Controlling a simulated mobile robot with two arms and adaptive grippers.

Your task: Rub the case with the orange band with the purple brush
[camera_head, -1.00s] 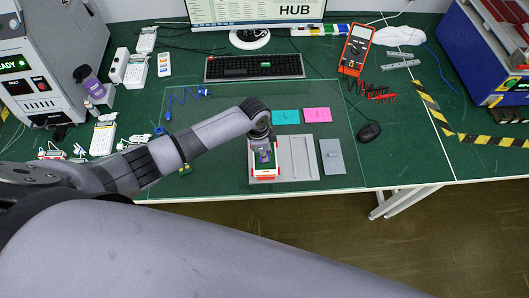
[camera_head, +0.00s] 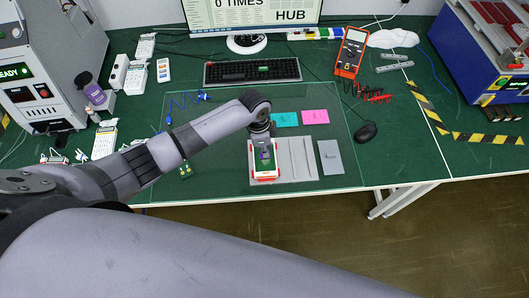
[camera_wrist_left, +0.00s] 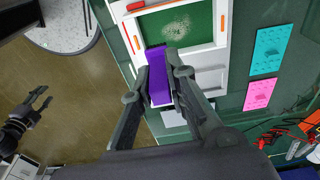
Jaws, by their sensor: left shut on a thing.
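The white case with orange-red bands (camera_head: 252,172) lies on a grey fixture at the front of the table, with a green panel in it. In the left wrist view the case (camera_wrist_left: 222,38) shows orange pieces along its rim and a pale dusty patch on the green panel. My left gripper (camera_head: 265,150) is over the case, shut on the purple brush (camera_wrist_left: 157,75). In the wrist view the brush reaches over the near edge of the case; whether it touches the panel is unclear. My right gripper (camera_wrist_left: 42,98) is off over the floor, open and empty.
The grey fixture (camera_head: 297,160) has a bare right part, with a grey plate (camera_head: 330,157) beside it. Cyan (camera_head: 286,119) and pink (camera_head: 315,117) pads lie behind. A mouse (camera_head: 366,132) and keyboard (camera_head: 252,71) are further off.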

